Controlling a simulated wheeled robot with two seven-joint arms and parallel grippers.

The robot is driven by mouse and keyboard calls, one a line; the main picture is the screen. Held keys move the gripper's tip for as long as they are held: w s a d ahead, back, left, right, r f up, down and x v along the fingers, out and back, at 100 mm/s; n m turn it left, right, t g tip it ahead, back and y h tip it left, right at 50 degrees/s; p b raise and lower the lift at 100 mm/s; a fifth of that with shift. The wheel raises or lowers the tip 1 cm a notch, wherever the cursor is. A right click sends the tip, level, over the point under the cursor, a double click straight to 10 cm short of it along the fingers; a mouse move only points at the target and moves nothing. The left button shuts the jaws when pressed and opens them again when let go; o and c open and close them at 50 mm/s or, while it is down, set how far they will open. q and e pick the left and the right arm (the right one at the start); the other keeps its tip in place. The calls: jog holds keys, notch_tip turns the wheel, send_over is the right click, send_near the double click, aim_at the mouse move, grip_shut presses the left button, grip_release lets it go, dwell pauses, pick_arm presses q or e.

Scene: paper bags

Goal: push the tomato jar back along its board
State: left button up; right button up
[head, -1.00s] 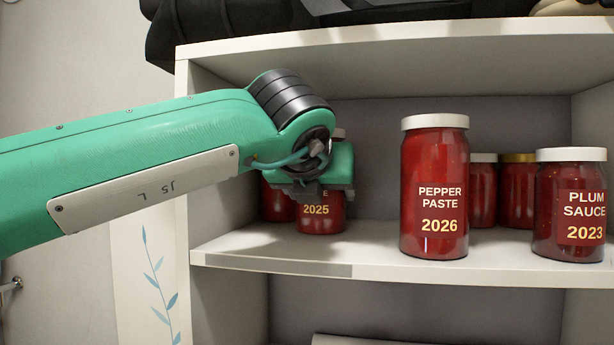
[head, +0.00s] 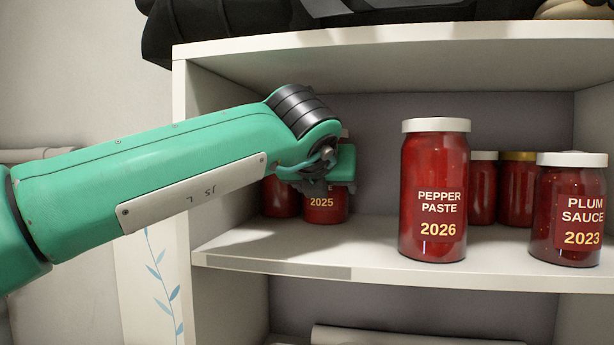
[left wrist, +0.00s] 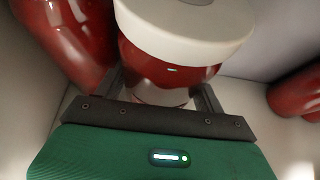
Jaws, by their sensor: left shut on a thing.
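A red jar dated 2025 (head: 325,210) stands on the shelf board at the left, towards the back. The name on its label is hidden behind my gripper, so I cannot read whether it says tomato. My left gripper (head: 322,188) is shut on this jar and covers its upper part. In the left wrist view the jar (left wrist: 165,72) has a white lid and sits between the two fingers of the left gripper (left wrist: 160,97). My right gripper is not in view.
Another red jar (head: 281,197) stands close on the left. Pepper paste (head: 433,175) stands at the front middle and plum sauce (head: 568,215) at the right. Two jars stand behind them, one gold-lidded (head: 516,195). The shelf board (head: 300,252) is bare at the front left.

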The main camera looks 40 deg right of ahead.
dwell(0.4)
pick_arm(q)
jog(key=shift+b, duration=0.45)
jog(key=o, duration=0.5)
jog(key=shift+o, duration=0.4)
jog(key=o, duration=0.5)
jog(key=shift+s, duration=0.1)
jog(key=shift+s+d, duration=0.1)
jog(key=shift+s, duration=0.05)
